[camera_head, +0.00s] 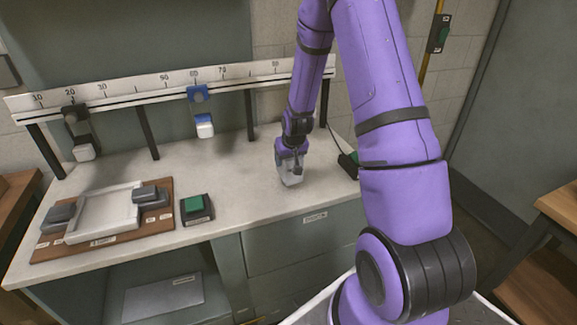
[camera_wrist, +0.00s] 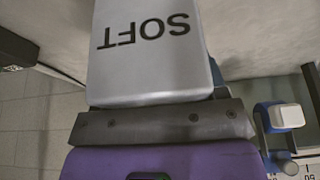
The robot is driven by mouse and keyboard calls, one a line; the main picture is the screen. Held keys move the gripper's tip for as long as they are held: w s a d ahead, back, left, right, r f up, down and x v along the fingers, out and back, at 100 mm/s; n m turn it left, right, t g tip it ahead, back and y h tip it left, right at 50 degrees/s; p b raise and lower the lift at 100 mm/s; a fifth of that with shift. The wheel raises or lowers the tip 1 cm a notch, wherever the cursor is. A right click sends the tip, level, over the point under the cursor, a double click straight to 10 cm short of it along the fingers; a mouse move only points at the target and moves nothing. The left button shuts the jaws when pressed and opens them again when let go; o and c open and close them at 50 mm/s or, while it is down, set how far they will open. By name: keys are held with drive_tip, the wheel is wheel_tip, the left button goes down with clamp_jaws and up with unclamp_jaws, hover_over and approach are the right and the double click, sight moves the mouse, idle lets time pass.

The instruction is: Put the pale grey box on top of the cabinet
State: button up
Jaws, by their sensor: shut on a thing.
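The pale grey box (camera_head: 292,178) is in my gripper (camera_head: 289,161), over the right part of the cabinet's pale top (camera_head: 240,187). In the wrist view the box (camera_wrist: 150,65) fills the upper middle, with "SOFT" printed on it upside down. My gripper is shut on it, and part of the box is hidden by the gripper. The box's lower end is at or very near the cabinet top; I cannot tell whether it touches. The grey-green cabinet front with a labelled drawer (camera_head: 305,238) is below.
A brown board (camera_head: 45,247) with a white tray and grey clamps lies at left. A dark block with a green top (camera_head: 195,205) stands beside it. A numbered rail (camera_head: 130,90) with a blue slider (camera_head: 198,98) runs along the back. A black switch box (camera_head: 348,163) is right of the gripper.

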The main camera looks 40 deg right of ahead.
drive_tip(key=shift+f, duration=1.55)
drive_tip(key=shift+f, duration=0.1)
drive_tip(key=o, duration=1)
